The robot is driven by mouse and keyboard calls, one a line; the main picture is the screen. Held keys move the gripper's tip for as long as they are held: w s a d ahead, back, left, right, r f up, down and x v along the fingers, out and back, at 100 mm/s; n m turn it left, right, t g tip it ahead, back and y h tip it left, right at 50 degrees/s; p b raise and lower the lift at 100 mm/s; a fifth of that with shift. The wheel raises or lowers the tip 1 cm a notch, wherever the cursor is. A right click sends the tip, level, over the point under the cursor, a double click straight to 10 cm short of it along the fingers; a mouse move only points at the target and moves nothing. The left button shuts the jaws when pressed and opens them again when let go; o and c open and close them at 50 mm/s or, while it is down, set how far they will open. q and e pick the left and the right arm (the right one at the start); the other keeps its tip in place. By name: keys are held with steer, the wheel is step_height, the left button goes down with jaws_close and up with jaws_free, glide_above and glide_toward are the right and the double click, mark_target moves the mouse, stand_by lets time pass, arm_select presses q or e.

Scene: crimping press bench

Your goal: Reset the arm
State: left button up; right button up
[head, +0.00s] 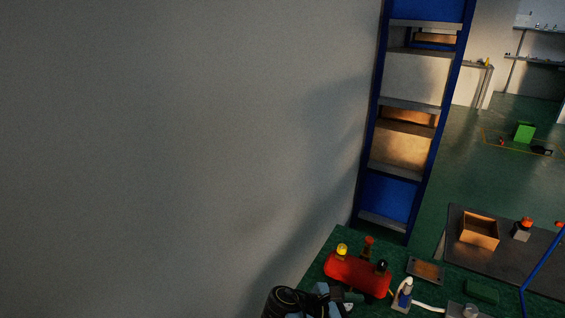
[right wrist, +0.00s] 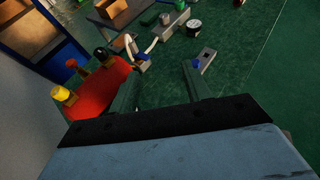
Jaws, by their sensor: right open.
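My right gripper (head: 350,297) is low in the head view, over the near edge of the green bench, beside the red press body (head: 358,275). In the right wrist view its two fingers (right wrist: 160,72) stand apart with nothing between them. The red body also shows there (right wrist: 98,90), left of the fingers, with a yellow knob (right wrist: 60,93), a red knob (right wrist: 71,63) and a black knob (right wrist: 101,53) around it. Part of my right arm is cut off by the bottom edge of the head view. My left gripper is in neither view.
A blue-and-white piece (head: 404,293) with a white cable stands right of the red body. A grey plate with a blue knob (right wrist: 196,65) lies beyond the right finger. An open cardboard box (head: 480,232) sits on a grey table. A blue-framed rack (head: 371,130) and bare wall stand behind.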

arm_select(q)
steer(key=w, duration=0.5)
arm_select(e)
steer(key=s+d+f+m+g+y, duration=0.2)
steer(key=s+f+m+y, duration=0.55)
steer(key=s, duration=0.45)
steer(key=s+d+r+m+t+y, duration=0.3)
steer(key=s+r+m+y, duration=0.3)
steer(key=s+r+m, duration=0.45)
step_height(320, 180, down, 30)
steer(key=s+r+g+b, duration=0.1)
steer(key=s+b, duration=0.1)
steer(key=b, duration=0.2)
arm_select(q)
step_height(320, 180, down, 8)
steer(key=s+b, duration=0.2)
steer(key=b, duration=0.2)
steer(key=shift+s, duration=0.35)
arm_select(e)
steer(key=s+d+f+g, duration=0.1)
steer(key=s+d+f, duration=0.1)
steer(key=s+f, duration=1.5)
step_height(320, 180, down, 4)
steer(key=shift+s+d+g, duration=0.15)
steer(key=shift+d+g, duration=0.25)
